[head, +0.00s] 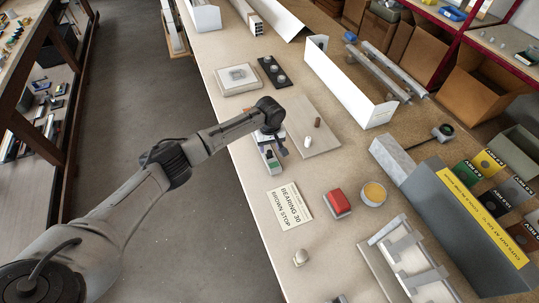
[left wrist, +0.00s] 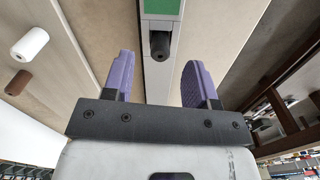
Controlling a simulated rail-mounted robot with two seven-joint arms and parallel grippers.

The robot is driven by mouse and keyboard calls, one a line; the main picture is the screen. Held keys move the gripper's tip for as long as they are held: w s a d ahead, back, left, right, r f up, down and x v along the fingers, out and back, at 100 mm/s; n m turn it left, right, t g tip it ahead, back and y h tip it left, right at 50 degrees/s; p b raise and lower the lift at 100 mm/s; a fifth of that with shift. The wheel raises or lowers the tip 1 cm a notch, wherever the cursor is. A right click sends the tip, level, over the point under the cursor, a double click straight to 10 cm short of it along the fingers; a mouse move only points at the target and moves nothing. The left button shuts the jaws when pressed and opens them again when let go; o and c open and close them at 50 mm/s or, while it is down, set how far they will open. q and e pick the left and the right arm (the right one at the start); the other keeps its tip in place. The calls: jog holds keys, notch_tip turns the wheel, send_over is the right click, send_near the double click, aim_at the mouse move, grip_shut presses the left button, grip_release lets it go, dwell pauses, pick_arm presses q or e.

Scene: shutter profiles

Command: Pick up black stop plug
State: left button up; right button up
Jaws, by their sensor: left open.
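A black stop plug (left wrist: 160,44) shows in the left wrist view, on a narrow grey holder (left wrist: 158,80) with a green patch. My left gripper (left wrist: 158,60) is open, with one purple finger on each side of the plug's line. I cannot tell how far the plug is from the fingertips in depth. In the head view my left gripper (head: 274,146) hangs over the same grey holder (head: 272,165), and I cannot make out the black plug there. My right gripper is not in view.
A label card (head: 289,206), a red-topped box (head: 337,202) and a yellow-topped round container (head: 373,193) lie nearer. A long white profile (head: 345,85) stands at the right.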

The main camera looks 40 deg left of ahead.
aim_at(270, 151)
pick_arm(q)
jog(key=shift+a+f+b, duration=0.1)
jog(key=shift+f+b, duration=0.2)
jog(key=shift+f, duration=1.8)
jog(key=shift+c, duration=0.3)
grip_shut()
